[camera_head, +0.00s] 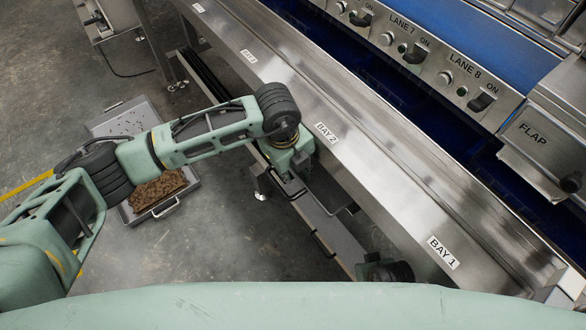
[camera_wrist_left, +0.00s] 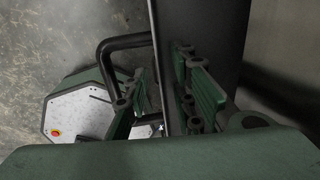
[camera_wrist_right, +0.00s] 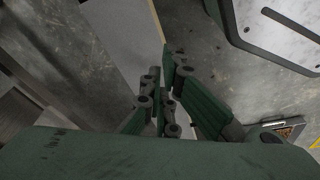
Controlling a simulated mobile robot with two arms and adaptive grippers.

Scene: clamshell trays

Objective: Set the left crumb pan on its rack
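A long, narrow grey pan (camera_head: 332,228) with dark loop handles lies below the Bay 2 ledge in the head view. My left gripper (camera_head: 290,172) is at its far end, partly hidden by my arm. In the left wrist view, my left fingers (camera_wrist_left: 165,92) stand on both sides of the pan's upright wall, beside a black handle (camera_wrist_left: 122,42). I cannot tell whether they press on it. My right gripper (camera_wrist_right: 168,90) is at a grey edged panel in the right wrist view; its grip is unclear. The rack is not clearly visible.
A shallow grey tray (camera_head: 112,124) with brown crumbs (camera_head: 160,188) sits on the floor at left, partly behind my left arm. The steel ledge (camera_head: 372,167) with bay labels runs diagonally above the pan.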

